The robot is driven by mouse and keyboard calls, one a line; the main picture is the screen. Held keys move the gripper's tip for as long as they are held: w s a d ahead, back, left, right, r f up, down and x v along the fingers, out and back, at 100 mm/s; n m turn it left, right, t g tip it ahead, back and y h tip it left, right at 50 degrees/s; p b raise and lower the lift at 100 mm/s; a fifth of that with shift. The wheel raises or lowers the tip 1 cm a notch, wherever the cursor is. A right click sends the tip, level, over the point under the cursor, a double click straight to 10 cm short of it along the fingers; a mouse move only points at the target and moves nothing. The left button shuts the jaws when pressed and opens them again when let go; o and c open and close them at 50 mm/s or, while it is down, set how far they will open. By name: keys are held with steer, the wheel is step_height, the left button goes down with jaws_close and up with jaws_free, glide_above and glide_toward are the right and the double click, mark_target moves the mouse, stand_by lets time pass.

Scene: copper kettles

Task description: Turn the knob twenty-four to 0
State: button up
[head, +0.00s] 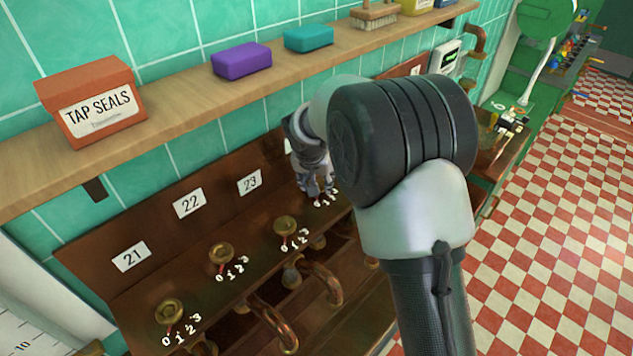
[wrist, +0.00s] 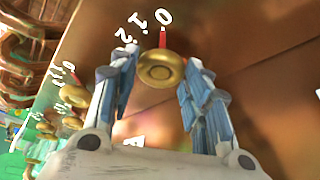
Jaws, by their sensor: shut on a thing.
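Knob twenty-four is a round brass knob (wrist: 161,70) in the wrist view, with a red pointer (wrist: 163,37) on its dial side. The pointer is lined up with the white 0 (wrist: 164,17); the 1 and 2 lie to the left of it.
Brass knobs stand under plates 21 (head: 131,257), 22 (head: 189,203) and 23 (head: 250,182), left of my gripper. Copper spouts (head: 322,284) stick out below the panel. A wooden shelf (head: 180,113) above carries a TAP SEALS box (head: 92,103) and soap bars.

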steer(key=o, duration=1.1)
steer(key=shift+c, duration=0.2)
steer(key=v, duration=0.4)
steer(key=shift+r, duration=0.1)
steer(key=shift+s+a+r, duration=0.1)
steer(key=shift+s+r, duration=0.15)
steer(key=shift+s, duration=0.2)
steer(key=shift+s+a+r, duration=0.1)
steer(key=shift+s+r, duration=0.1)
steer(key=shift+s, duration=0.2)
steer(key=s, duration=0.3)
steer(key=s+a, duration=0.1)
steer(key=s, duration=0.3)
steer(key=s+a, duration=0.1)
steer(key=s, duration=0.2)
steer(key=shift+s+f, duration=0.1)
steer(key=shift+s, duration=0.15)
